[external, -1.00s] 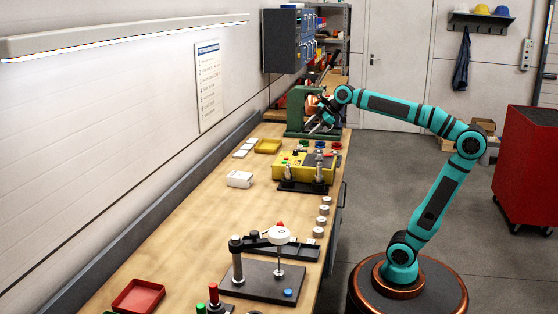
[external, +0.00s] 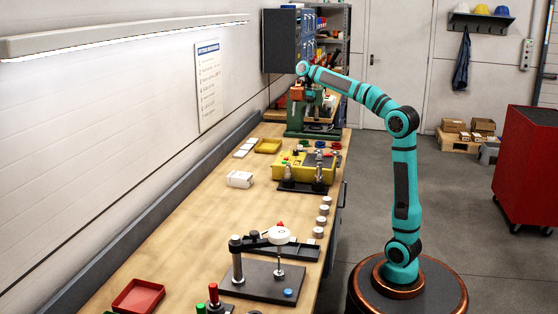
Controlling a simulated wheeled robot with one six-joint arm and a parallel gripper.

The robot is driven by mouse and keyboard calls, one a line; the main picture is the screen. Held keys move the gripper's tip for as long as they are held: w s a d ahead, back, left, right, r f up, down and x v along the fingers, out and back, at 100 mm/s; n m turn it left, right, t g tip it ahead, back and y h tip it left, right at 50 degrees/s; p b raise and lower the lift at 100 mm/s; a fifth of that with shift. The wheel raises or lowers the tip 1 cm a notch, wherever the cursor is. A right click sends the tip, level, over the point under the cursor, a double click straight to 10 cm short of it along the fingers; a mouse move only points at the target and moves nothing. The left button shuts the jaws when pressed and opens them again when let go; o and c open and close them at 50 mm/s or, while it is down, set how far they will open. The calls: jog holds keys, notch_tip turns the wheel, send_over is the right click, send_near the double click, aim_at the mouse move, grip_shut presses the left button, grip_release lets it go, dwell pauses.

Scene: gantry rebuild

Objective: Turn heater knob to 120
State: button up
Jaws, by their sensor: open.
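My gripper (external: 297,108) hangs from the arm's end above the green machine (external: 296,132) at the far part of the bench. It is open and points down, but its fingers are small and hard to make out against the machine. The heater knob and its scale cannot be told apart at this size. A yellow box (external: 285,173) with small coloured buttons or knobs on top stands on the bench nearer the camera than the green machine, clear of my gripper.
A fixture with a swing arm (external: 262,282) and a red tray (external: 138,297) stand in front. A yellow tray (external: 267,146) lies left of the machine.

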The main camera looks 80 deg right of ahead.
aim_at(295, 152)
jog(key=x, duration=1.7)
jog(key=shift+f, duration=0.15)
jog(key=c, duration=1)
